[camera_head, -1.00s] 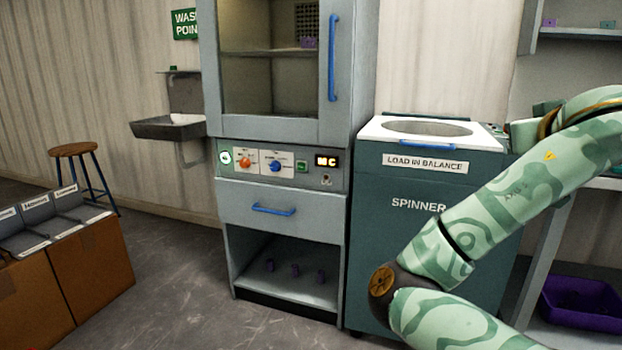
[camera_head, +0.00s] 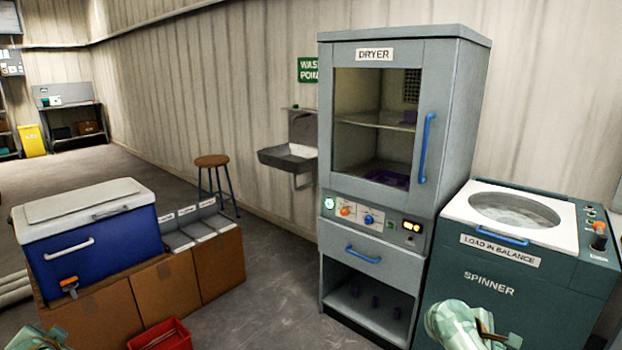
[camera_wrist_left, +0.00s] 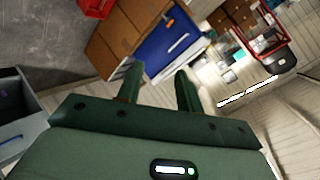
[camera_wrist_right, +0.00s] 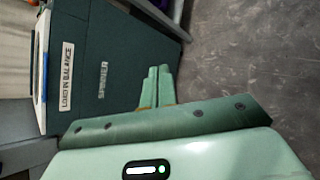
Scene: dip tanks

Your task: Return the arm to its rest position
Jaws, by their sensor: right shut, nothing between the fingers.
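My right gripper (camera_wrist_right: 158,72) shows in the right wrist view with its two fingers together and nothing between them. Behind it are the teal side of the spinner and the grey floor; it appears clear of both. My left gripper (camera_wrist_left: 158,76) shows in the left wrist view with its fingers apart and nothing between them. In the head view a piece of my right arm (camera_head: 470,326) is low in front of the spinner (camera_head: 505,283). A piece of my left arm (camera_head: 40,338) is at the bottom left corner.
The dryer (camera_head: 365,255) stands left of the spinner with its glass door shut. A blue cooler (camera_head: 90,250) stands on brown boxes (camera_head: 165,290), with a red bin (camera_head: 160,335) in front. A stool (camera_head: 212,162) is near the wall sink (camera_head: 288,158). Open floor lies between boxes and dryer.

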